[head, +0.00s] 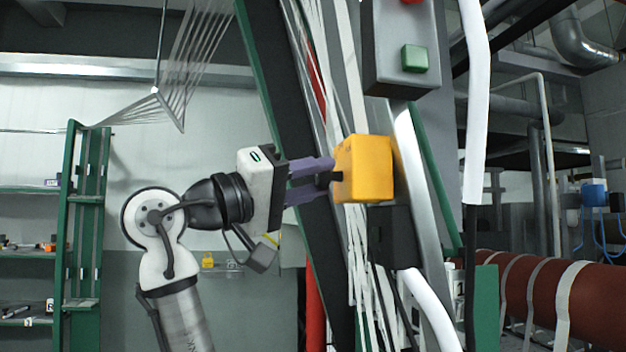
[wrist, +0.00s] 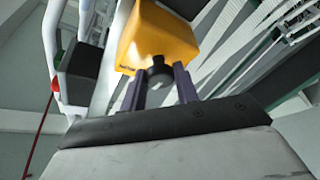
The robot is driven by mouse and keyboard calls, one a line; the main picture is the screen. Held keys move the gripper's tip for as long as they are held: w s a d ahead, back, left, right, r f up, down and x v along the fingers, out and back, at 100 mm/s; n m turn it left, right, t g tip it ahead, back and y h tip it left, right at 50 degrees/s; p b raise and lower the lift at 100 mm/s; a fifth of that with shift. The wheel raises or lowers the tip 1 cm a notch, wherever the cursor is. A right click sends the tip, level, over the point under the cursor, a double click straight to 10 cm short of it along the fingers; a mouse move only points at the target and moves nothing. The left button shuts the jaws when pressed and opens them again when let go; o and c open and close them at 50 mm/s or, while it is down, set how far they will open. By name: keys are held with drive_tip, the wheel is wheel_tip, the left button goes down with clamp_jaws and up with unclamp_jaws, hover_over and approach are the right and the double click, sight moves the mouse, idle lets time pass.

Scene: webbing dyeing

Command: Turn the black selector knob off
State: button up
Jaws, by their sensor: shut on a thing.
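The black selector knob (wrist: 158,74) sticks out of the near face of a yellow box (head: 366,168). The box also shows in the wrist view (wrist: 160,38). In the head view the knob (head: 337,177) is a small dark piece at the box's left side. My gripper (head: 322,178) has purple fingers, one on each side of the knob. In the wrist view my gripper (wrist: 159,82) reaches up to the box face, shut on the knob. The fingers partly hide the knob, and its pointing direction cannot be told.
A grey button box with a green button (head: 414,58) and a red button hangs above right of the yellow box. White webbing strands (head: 352,255) and a green frame run close behind. Green shelving (head: 85,215) stands at left. A red-brown roller (head: 560,300) lies at right.

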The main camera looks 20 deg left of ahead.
drive_tip(key=o, duration=1)
drive_tip(key=shift+c, duration=0.2)
drive_tip(key=shift+a, duration=0.1)
drive_tip(key=b+v, duration=0.4)
drive_tip(key=v, duration=0.9)
drive_tip(key=shift+s+a, duration=0.2)
drive_tip(key=shift+s, duration=0.15)
drive_tip(key=shift+f, duration=0.1)
